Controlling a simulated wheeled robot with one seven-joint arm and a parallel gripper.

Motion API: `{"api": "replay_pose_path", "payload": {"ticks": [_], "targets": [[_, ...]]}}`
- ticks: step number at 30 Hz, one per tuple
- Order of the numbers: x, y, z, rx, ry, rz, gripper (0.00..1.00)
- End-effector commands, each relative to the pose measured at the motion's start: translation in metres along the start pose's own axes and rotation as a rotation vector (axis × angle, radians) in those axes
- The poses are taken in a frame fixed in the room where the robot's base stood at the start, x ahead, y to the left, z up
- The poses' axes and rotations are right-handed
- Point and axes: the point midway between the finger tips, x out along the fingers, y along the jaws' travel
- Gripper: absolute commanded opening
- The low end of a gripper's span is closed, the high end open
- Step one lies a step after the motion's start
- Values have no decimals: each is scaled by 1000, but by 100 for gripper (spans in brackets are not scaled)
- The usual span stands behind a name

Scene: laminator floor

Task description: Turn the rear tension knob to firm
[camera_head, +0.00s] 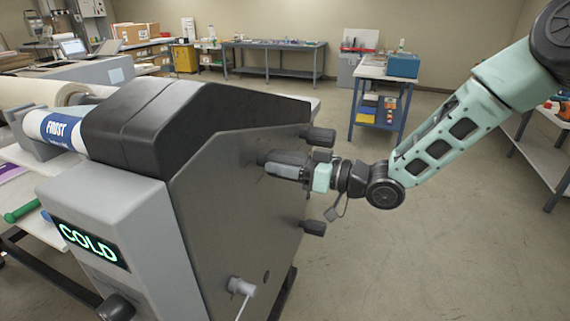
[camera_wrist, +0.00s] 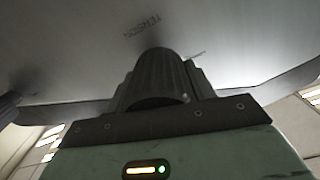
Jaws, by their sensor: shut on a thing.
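The laminator's grey side panel (camera_head: 235,180) faces my arm. My gripper (camera_head: 280,163) is at this panel, between two other dark knobs. In the wrist view, a dark ribbed knob (camera_wrist: 157,82) sits between my gripper's fingers, and they are shut on it. Lettering that seems to read "TENSION" is on the panel just beyond the knob. A smaller mark beside it is too faint to read, so the knob's setting cannot be told. In the head view my gripper hides most of the knob.
A dark knob (camera_head: 318,136) is above my gripper and another (camera_head: 313,228) below it. A crank handle (camera_head: 242,289) sticks out low on the panel. A display (camera_head: 91,245) reads "COLD". Open floor lies right of the machine; a blue table (camera_head: 384,75) stands farther back.

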Motion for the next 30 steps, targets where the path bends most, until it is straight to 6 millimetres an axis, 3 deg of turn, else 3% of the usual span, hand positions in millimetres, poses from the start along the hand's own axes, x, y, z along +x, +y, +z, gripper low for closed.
{"api": "replay_pose_path", "payload": {"ticks": [1, 2, 4, 20, 23, 30], "targets": [[-1, 0, 2, 1, -4, 0, 31], [-1, 0, 2, 1, -4, 0, 56], [-1, 0, 2, 1, -4, 0, 75], [-8, 1, 1, -2, 0, 2, 75], [-23, 2, 3, -2, -1, 4, 75], [-78, 3, 4, -3, -1, 6, 75]]}}
